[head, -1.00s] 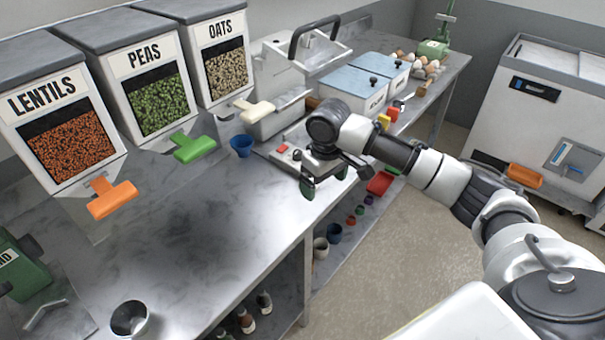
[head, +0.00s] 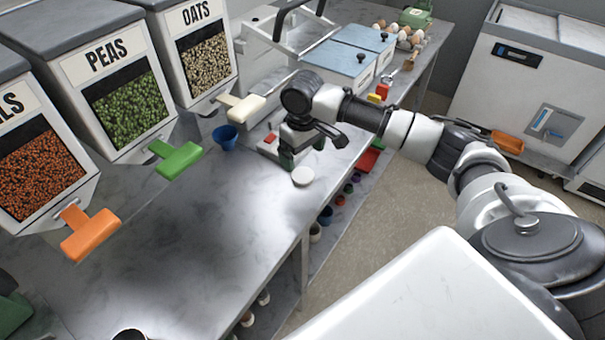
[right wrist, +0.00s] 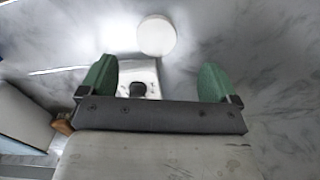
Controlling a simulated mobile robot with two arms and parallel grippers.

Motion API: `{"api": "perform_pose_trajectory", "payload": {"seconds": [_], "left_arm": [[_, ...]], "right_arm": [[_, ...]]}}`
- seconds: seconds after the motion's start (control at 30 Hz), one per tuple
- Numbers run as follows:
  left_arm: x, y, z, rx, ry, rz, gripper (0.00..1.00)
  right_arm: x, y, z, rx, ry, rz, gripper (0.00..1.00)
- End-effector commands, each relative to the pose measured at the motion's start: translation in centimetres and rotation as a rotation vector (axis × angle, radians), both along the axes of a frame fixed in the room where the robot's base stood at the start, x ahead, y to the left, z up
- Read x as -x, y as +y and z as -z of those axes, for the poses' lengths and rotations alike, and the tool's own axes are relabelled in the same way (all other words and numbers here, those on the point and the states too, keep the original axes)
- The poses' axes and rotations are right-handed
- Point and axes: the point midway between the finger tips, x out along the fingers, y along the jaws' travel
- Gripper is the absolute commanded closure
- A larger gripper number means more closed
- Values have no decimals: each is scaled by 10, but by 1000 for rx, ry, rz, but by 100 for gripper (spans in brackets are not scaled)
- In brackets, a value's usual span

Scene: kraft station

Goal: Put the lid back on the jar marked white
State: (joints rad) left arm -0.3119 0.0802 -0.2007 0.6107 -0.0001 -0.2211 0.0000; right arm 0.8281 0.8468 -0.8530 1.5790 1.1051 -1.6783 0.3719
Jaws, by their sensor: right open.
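A round white disc (head: 302,176), which looks like a lid, lies flat on the metal counter. It also shows in the right wrist view (right wrist: 156,36), just beyond the fingertips and roughly centred between them. My right gripper (head: 302,154) is open and empty over the counter, a little behind the disc and apart from it. Its two green fingers stand wide apart in the right wrist view (right wrist: 158,68). No jar with a readable "white" mark shows. My left gripper is out of view.
A grey device with a red button (head: 270,138) sits behind my gripper. A blue cup (head: 226,137) stands left of it. Dispensers for peas (head: 107,60) and oats (head: 196,18) line the left. Blue-lidded bins (head: 340,68) stand behind. The counter's middle is clear.

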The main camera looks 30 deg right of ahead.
Motion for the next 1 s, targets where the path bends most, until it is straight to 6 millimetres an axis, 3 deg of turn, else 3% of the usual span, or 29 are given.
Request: {"api": "perform_pose_trajectory", "payload": {"seconds": [0.1, 0.27, 0.57, 0.83, 1.0], "left_arm": [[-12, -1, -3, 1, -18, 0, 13], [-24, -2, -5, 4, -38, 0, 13], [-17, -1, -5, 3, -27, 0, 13], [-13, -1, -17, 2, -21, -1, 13], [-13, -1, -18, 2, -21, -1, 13]], "right_arm": [[0, 0, 17, 0, 3, 0, 8], [0, 0, 25, 0, 0, 0, 8], [0, 0, 27, 0, 0, 1, 8], [0, -5, 65, 0, 2, 2, 8], [0, -4, 77, 1, 0, 0, 8]]}}
